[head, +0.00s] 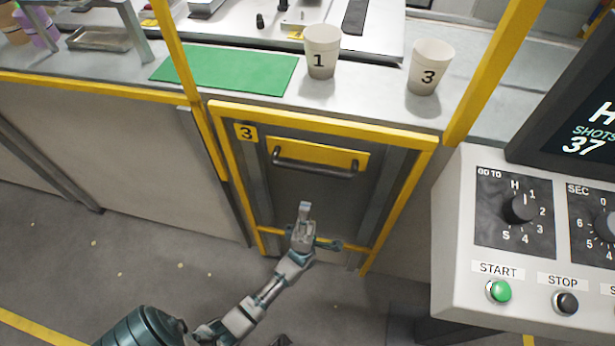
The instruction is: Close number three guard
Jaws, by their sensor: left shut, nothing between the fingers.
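The number three guard (318,190) is a dark panel in a yellow frame, marked with a yellow "3" plate (246,132). It stands below the counter edge, in the middle of the head view. A black bar handle (315,167) on a yellow backing runs across its upper part. My left gripper (304,208) is shut and empty in front of the panel, below the handle and apart from it in the picture. Its arm comes up from the bottom left and hides part of the guard's lower edge. My right gripper is not in view.
Cup "1" (321,52) and cup "3" (430,66) stand on the counter above the guard, with a green mat (226,69) to their left. A control console (535,235) with dials and buttons juts in at right. Yellow posts flank the opening above the counter. Floor at left is clear.

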